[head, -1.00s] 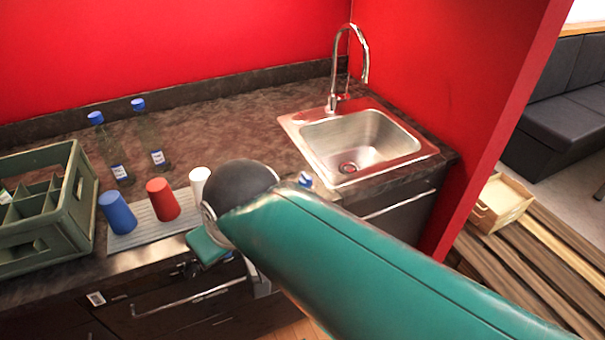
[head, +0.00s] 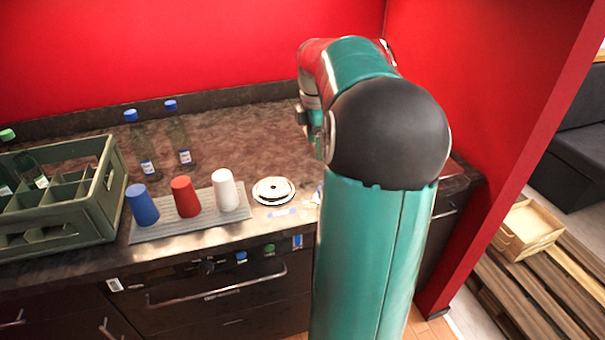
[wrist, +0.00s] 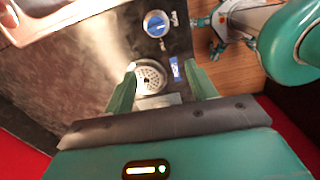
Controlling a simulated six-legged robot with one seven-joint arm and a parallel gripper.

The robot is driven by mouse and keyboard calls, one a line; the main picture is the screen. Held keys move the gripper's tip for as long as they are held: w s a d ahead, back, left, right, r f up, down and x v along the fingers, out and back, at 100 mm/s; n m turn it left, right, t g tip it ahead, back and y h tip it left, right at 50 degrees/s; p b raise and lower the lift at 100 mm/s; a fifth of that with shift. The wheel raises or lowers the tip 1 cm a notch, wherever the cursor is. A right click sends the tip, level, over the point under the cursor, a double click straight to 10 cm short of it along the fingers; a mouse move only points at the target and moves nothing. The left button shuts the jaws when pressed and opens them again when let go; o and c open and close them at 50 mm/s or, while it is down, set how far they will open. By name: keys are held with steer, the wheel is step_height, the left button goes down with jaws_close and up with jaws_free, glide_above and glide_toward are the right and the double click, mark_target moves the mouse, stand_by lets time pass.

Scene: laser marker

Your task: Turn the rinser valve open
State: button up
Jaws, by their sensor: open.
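The rinser valve is a round light dial with a blue knob (wrist: 156,24), seen near the top of the wrist view, beyond my fingertips. In the head view my arm hides most or all of it. The round rinser plate (head: 273,190) sits on the counter right of the white cup. It also shows in the wrist view as a perforated disc (wrist: 151,80), framed between the fingers. My gripper (wrist: 160,65) is open and empty, with its green fingers spread above the counter, apart from the knob. In the head view it is largely hidden behind my arm.
Blue (head: 142,204), red (head: 185,197) and white (head: 225,189) cups stand on a grey mat (head: 150,235). A green crate (head: 100,205) stands at the left, with two blue-capped bottles behind the cups. A blue label (wrist: 175,69) lies beside the rinser. My arm covers most of the sink.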

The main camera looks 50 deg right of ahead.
steer(key=shift+n, duration=0.3)
steer(key=d+f, duration=0.1)
steer(key=f, duration=0.3)
steer(key=s+d+f, duration=0.1)
steer(key=f, duration=0.4)
steer(key=d+f, duration=0.1)
steer(key=f, duration=0.4)
steer(key=shift+s+f, duration=0.15)
steer(key=shift+f, duration=0.1)
steer(key=c, duration=1)
